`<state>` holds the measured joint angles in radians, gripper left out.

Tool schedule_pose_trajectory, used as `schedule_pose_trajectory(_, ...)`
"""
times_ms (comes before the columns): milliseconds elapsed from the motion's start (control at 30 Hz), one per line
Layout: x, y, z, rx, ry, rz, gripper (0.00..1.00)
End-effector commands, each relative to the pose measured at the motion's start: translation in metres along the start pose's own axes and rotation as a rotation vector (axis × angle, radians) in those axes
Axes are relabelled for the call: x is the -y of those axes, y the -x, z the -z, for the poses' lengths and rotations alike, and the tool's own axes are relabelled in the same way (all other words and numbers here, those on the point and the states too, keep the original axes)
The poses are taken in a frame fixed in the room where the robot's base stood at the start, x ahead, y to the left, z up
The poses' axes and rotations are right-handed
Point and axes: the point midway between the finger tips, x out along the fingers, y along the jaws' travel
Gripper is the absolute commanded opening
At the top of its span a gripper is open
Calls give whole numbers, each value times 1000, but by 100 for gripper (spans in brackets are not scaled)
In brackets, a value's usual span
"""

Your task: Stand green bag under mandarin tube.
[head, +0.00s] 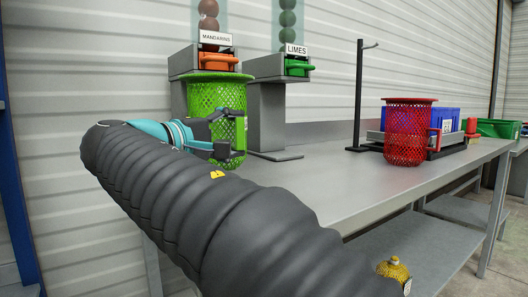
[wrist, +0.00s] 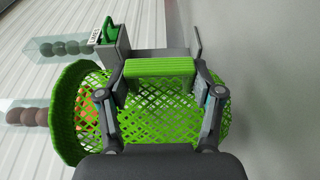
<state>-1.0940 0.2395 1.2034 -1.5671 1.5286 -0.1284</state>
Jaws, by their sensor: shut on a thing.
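The green mesh bag (head: 216,97) is upright just below the orange outlet (head: 218,61) of the mandarin tube (head: 208,14), which carries a MANDARINS sign. Its wide rim is close under the outlet; I cannot tell whether they touch. My gripper (head: 240,134) is shut on the bag's green handle block at its right side. In the wrist view the handle block (wrist: 160,67) sits between the two fingers, with the mesh bag (wrist: 150,118) behind it. The bag's base is partly hidden by my gripper, so I cannot tell whether it rests on the table.
The lime tube (head: 287,18) with a green outlet (head: 298,67) stands to the right on a grey stand. A red mesh bag (head: 407,133) stands farther right on the table (head: 325,172), near a blue crate (head: 446,122) and a black post (head: 359,95). The table between is clear.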

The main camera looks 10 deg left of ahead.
Motion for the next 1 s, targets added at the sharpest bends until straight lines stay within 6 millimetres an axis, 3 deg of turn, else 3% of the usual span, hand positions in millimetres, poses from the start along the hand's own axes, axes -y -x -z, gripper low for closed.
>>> schedule_pose_trajectory(100, 1, -23, 0, 4, 0, 1, 42)
schedule_pose_trajectory(233, 1, -35, 0, 1, 1, 1, 42)
schedule_pose_trajectory(367, 5, -38, 0, 0, 1, 1, 42)
schedule_pose_trajectory(633, 35, -37, 0, 0, 1, 0, 42)
schedule_pose_trajectory(1000, 39, -37, 0, 0, 0, 0, 42)
